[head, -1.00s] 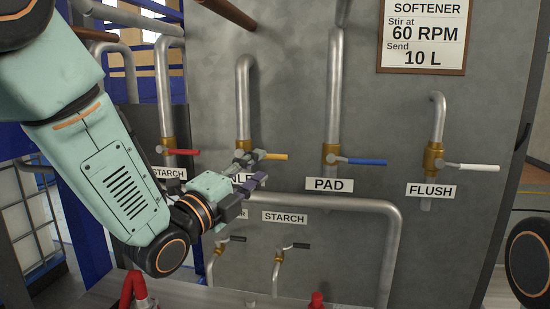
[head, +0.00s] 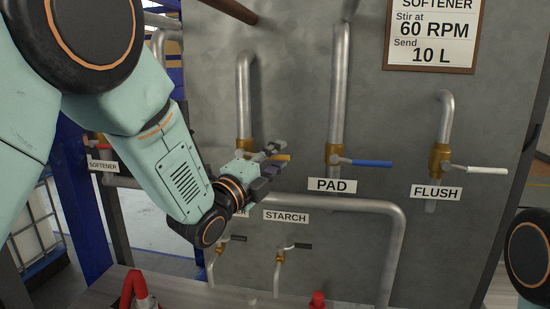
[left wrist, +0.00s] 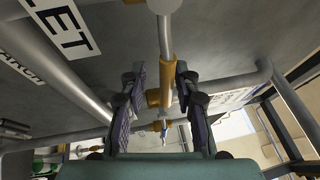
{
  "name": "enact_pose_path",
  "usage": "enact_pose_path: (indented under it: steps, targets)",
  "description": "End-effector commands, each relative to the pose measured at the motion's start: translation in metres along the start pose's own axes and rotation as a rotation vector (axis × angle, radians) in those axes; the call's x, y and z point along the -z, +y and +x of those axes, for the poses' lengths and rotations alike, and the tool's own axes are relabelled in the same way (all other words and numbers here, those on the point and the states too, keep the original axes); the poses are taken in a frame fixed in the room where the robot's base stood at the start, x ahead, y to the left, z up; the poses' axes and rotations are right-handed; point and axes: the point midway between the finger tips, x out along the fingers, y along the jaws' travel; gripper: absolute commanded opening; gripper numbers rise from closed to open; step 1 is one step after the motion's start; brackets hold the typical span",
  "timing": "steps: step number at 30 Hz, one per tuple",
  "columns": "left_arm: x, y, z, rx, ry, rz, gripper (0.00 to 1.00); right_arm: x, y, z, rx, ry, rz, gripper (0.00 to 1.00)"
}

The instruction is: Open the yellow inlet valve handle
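The yellow inlet valve handle (head: 283,157) points right from a brass valve (head: 244,147) on a vertical pipe in the head view. My left gripper (head: 272,159) is at the handle, partly covering it and hiding the INLET sign. In the left wrist view the yellow grip (left wrist: 168,80) of the handle lies between the two spread fingers of my left gripper (left wrist: 160,85), with a gap on each side. The sign ending in "LET" (left wrist: 68,28) shows there at upper left. My right gripper is not in view.
The blue PAD handle (head: 371,163) and white FLUSH handle (head: 487,170) are to the right. A bent grey pipe (head: 350,204) runs below, with two small dark-handled valves (head: 297,245) under it. The grey panel (head: 295,90) above is clear.

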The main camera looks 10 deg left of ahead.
Motion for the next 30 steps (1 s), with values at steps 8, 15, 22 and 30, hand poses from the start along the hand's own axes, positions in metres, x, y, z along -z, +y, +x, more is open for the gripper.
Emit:
enact_pose_path:
  steps: [8,15,22,30]
  targets:
    - [0.0001,-0.0005,-0.0002,0.001,0.000,0.000,0.05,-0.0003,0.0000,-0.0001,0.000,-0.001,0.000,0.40]
    - [-0.0006,-0.0006,-0.0002,0.001,-0.002,0.000,0.00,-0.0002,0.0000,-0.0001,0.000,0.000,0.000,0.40]
    - [-0.0013,-0.0012,0.0001,0.002,-0.004,0.000,0.00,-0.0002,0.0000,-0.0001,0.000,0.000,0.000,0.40]
    - [-0.0022,-0.0019,0.0011,0.005,-0.006,-0.002,0.00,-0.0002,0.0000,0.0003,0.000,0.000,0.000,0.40]
